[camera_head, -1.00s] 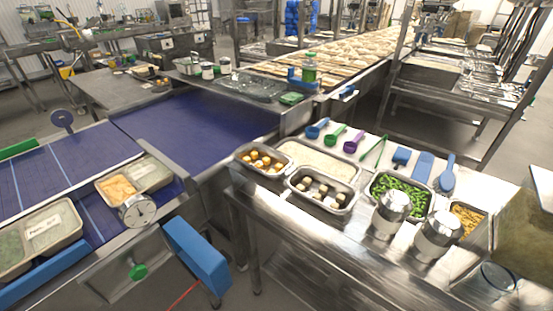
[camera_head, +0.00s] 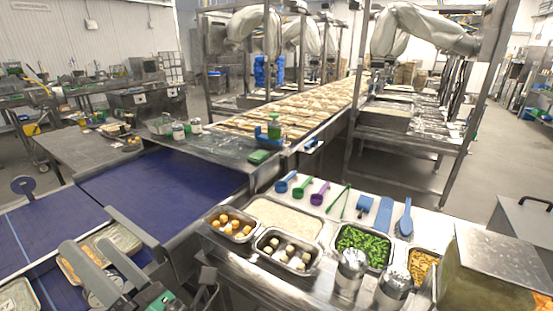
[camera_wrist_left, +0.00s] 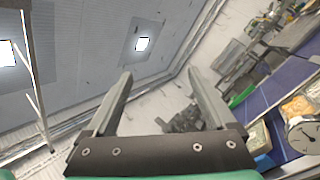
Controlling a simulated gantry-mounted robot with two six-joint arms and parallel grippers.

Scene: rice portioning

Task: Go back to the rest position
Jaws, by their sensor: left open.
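My left gripper (camera_head: 86,245) is at the lower left of the head view, over the near end of the blue conveyor. Its two grey fingers are apart with nothing between them. In the left wrist view the open fingers (camera_wrist_left: 155,80) point towards the far wall and ceiling, clear of any object. My right gripper cannot be made out.
The blue conveyor (camera_head: 165,187) runs beneath and beyond my left gripper. At right, a steel table carries a rice tray (camera_head: 285,219), green vegetables (camera_head: 362,243), two metal canisters (camera_head: 350,272), coloured scoops (camera_head: 318,192) and a large steel box (camera_head: 500,262).

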